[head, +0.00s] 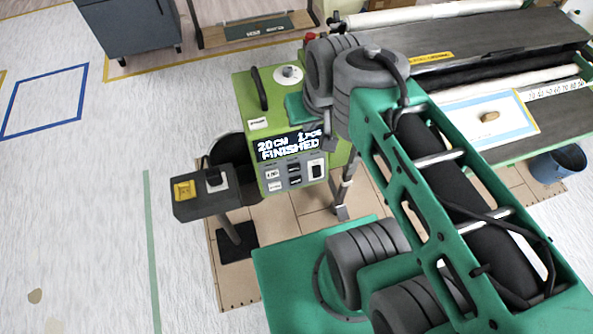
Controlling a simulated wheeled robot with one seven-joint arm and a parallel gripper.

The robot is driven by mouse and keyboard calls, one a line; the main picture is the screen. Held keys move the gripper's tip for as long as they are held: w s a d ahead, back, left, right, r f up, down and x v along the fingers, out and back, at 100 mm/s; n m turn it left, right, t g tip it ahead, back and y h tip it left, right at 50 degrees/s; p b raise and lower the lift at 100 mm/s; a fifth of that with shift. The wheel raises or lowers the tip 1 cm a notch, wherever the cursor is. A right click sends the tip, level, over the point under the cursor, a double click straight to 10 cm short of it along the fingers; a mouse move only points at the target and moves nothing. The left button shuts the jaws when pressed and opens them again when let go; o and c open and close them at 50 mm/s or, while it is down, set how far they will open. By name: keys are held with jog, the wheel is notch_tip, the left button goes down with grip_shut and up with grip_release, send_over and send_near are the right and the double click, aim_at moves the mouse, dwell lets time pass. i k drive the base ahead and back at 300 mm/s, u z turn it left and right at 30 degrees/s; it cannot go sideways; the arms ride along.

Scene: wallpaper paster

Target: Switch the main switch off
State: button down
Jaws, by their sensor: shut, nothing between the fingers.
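The green control box (262,110) of the paster stands in the middle of the head view. Its lit display (288,146) reads "20CM", "1PCS" and "FINISHED", partly covered at the right. Below the display, a dark rocker switch (316,171) in a pale frame sits at the right of several small buttons (283,178). No main switch label is legible, and I cannot tell the rocker's position. My gripper (329,142) is shut and empty, in front of the box's right edge by the display. It is small and partly hidden by my arm.
A dark pedestal (206,198) with a yellow plate and a white-and-black control stands left of the box. A black handle (258,88) and a white dial (288,74) are on the box's top. The pasting table (480,60) lies right.

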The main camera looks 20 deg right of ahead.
aim_at(316, 170)
jog(key=z, duration=1.85)
jog(key=k, duration=1)
jog(key=u, duration=1.8)
jog(key=i, duration=0.5)
